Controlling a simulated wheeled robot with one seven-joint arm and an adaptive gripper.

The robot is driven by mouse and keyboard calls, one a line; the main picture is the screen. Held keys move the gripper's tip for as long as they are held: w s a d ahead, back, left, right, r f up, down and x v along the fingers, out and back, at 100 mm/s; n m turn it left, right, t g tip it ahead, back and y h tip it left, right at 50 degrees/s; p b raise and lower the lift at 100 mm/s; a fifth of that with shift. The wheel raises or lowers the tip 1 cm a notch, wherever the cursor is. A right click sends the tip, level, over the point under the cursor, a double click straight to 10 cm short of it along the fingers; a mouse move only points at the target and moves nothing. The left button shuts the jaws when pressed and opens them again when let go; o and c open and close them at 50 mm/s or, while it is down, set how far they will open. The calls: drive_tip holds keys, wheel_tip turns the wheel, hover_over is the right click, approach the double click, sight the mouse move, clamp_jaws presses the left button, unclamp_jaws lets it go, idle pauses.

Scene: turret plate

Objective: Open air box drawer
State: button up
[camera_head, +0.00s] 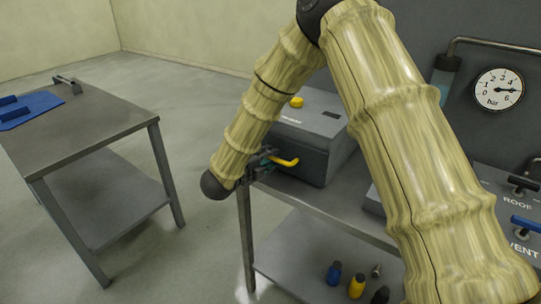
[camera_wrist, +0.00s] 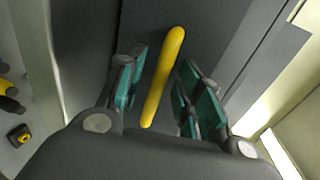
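The air box (camera_head: 310,145) is a dark grey box on the metal bench, with a yellow button (camera_head: 297,102) on its top. A yellow bar handle (camera_head: 286,162) sticks out from its front. My gripper (camera_head: 265,163) is at the front of the box, by the handle. In the wrist view, the handle (camera_wrist: 164,75) lies between the green-padded fingers of my gripper (camera_wrist: 163,82). A gap shows on each side of the handle, so the fingers are open around it. The drawer's edges are hard to make out; the front looks flush.
A pressure gauge (camera_head: 499,89) hangs on the grey panel at right, above a unit with levers marked ROOF and VENT (camera_head: 519,205). Several small bottles, one yellow (camera_head: 357,286), stand on the lower shelf. A second table (camera_head: 85,125) with a blue mat is at left; open floor lies between.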

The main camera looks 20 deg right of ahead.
drive_tip(key=shift+w+d+f, duration=0.1)
drive_tip(key=shift+w+d, duration=0.3)
drive_tip(key=shift+d, duration=0.15)
clamp_jaws()
